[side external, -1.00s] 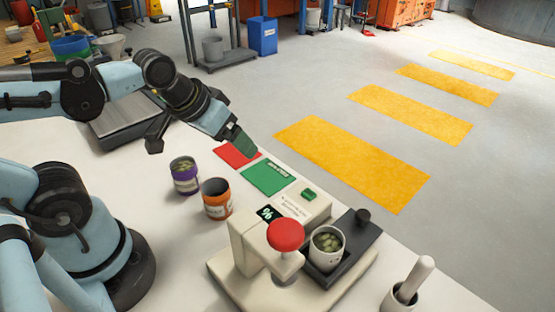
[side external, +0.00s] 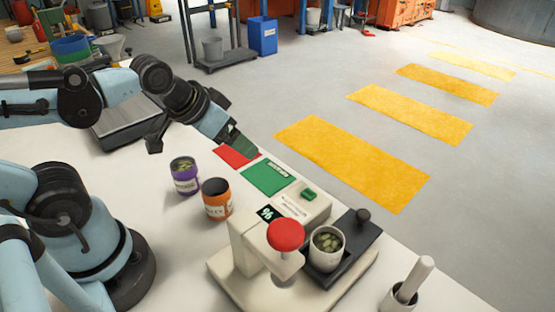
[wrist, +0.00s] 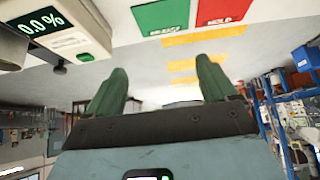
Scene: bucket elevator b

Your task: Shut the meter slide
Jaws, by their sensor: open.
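The cream meter (side external: 237,262) stands on the table in the front middle of the side view, with a red round knob (side external: 286,235) on top. Its dark slide (side external: 363,238) sticks out to the right of the red knob and has a black knob (side external: 362,216) at its far end. A pale cup (side external: 325,262) of green pellets sits in the slide, out beside the red knob. My gripper (side external: 242,149) hangs over the red and green cards, well apart from the slide. In the wrist view its green fingers (wrist: 160,66) are apart with nothing between them.
A cream box with a green button (side external: 309,195) adjoins the meter; its display (wrist: 44,22) reads 0.0 %. A green card (side external: 268,179) and red card (side external: 232,155) lie behind. Purple (side external: 185,180) and orange (side external: 217,206) cans stand left. A mortar with pestle (side external: 398,300) stands front right.

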